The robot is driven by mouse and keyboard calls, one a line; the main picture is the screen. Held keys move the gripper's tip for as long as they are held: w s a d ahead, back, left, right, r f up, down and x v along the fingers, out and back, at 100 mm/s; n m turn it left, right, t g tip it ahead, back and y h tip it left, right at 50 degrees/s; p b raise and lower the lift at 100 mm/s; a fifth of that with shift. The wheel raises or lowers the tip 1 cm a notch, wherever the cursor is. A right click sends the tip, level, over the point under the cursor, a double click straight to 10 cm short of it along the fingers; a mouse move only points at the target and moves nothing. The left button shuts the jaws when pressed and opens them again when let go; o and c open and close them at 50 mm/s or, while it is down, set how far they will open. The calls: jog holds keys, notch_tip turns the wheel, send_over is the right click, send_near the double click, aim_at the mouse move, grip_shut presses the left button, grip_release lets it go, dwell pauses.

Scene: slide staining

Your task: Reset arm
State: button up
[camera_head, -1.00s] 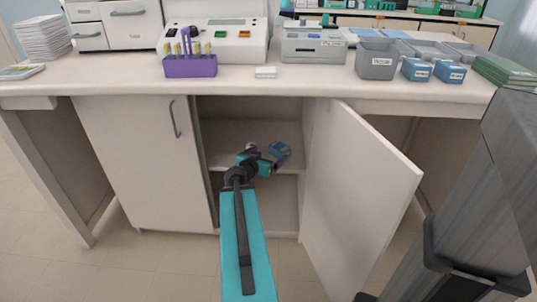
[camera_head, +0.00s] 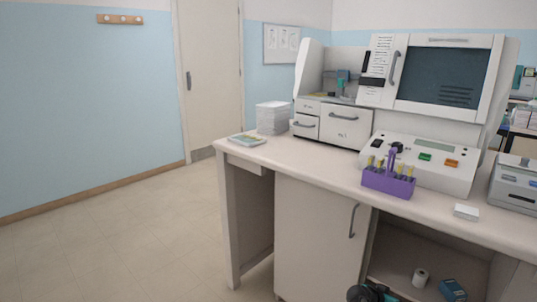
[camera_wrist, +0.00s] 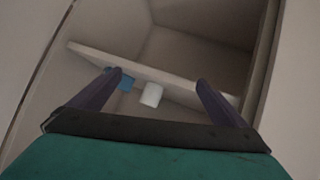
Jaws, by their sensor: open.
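My gripper (camera_wrist: 155,86) is open and empty in the wrist view, with its two dark fingers spread apart. It faces an open cabinet shelf (camera_wrist: 185,86). A white cylinder (camera_wrist: 151,95) and a blue item (camera_wrist: 126,84) show beyond and between the fingers, apart from them as far as I can tell. In the head view, the white cylinder (camera_head: 420,277) and a blue box (camera_head: 453,290) sit in the open cabinet. Only a dark and teal part of my arm shows at the bottom edge there; the fingers are out of that view.
The closed cabinet door (camera_head: 315,240) stands left of the opening. Floor (camera_head: 110,245) at left is clear.

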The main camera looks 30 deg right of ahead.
jog(key=w+a+f+n+g+y+p, duration=0.1)
jog(key=a+f+n+y+p, duration=0.4)
jog(key=a, duration=1)
jog(key=w+a+f+n+y+p, duration=0.2)
jog(key=a+f, duration=0.5)
jog(key=a, duration=0.7)
jog(key=s+a+n+g+y+p, duration=0.1)
jog(key=s+a, duration=0.3)
jog(key=a, duration=0.5)
jog(key=s+a+f+n+g+y+p, duration=0.1)
jog(key=s+a+n+g+y+p, duration=0.1)
jog(key=a, duration=0.7)
jog(key=s+a+f+n+g+y+p, duration=0.1)
jog(key=s+a+n+p, duration=0.3)
jog(key=s+a, duration=0.4)
jog(key=shift+s+a+n+y, duration=0.15)
jog(key=shift+a+n+y, duration=0.15)
jog(key=shift+a, duration=0.55)
